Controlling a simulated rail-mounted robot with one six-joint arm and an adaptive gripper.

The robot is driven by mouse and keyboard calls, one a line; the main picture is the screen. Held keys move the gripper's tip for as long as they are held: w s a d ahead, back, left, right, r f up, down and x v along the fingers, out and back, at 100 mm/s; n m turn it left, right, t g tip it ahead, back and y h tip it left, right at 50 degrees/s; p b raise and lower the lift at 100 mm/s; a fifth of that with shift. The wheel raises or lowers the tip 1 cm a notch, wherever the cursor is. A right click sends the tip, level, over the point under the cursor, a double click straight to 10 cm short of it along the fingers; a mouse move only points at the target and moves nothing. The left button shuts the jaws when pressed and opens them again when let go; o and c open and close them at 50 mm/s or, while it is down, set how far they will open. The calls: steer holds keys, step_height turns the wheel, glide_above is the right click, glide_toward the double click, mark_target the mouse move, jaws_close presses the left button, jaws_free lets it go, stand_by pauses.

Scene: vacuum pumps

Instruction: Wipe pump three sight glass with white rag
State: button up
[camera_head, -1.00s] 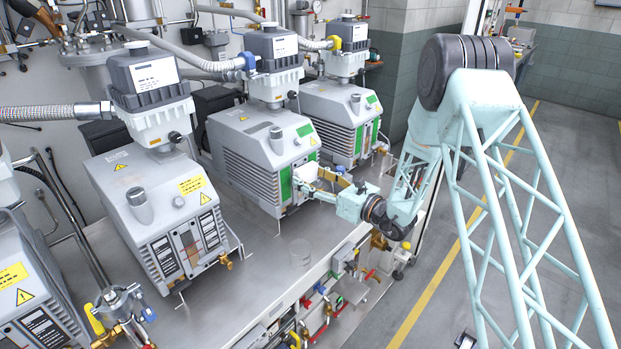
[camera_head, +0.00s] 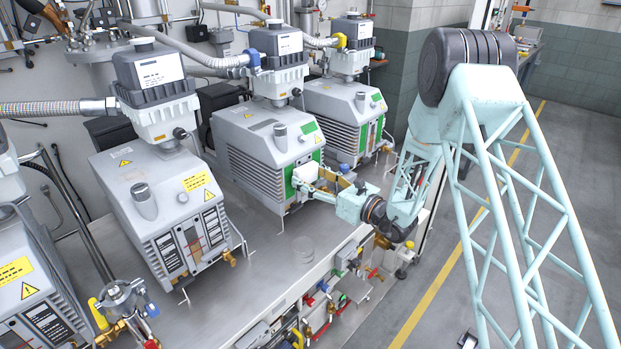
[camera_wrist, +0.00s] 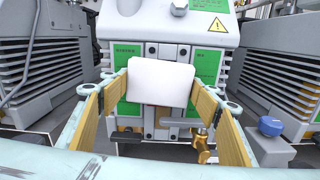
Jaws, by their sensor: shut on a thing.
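The white rag (camera_wrist: 160,82) is held flat between the two fingertips of my gripper (camera_wrist: 158,90) in the wrist view. It is in front of the green and grey front panel of a pump (camera_wrist: 208,65), the third from the left in the head view (camera_head: 262,150). The rag covers the middle of that panel, so the sight glass behind it is hidden. I cannot tell whether the rag touches the panel. In the head view my gripper (camera_head: 306,174) is at this pump's front, reaching in from the right.
Similar pumps stand left (camera_head: 160,215) and right (camera_head: 345,112) of this one on a metal bench (camera_head: 260,265). A brass valve (camera_wrist: 202,143) sits low on the pump front, close to my right finger. Valves and pipes line the bench's front edge. A clear floor aisle lies at right.

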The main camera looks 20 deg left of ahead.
steer(key=shift+w+d, duration=0.2)
steer(key=shift+w, duration=0.3)
steer(key=shift+w+d, duration=0.15)
steer(key=shift+w, duration=0.35)
steer(key=shift+c, duration=0.4)
steer(key=shift+d, duration=0.15)
steer(key=shift+b+v, duration=0.5)
steer(key=shift+v, duration=2.45)
steer(key=shift+s+d, duration=0.1)
steer(key=shift+d, duration=0.05)
steer(key=shift+v, duration=1.3)
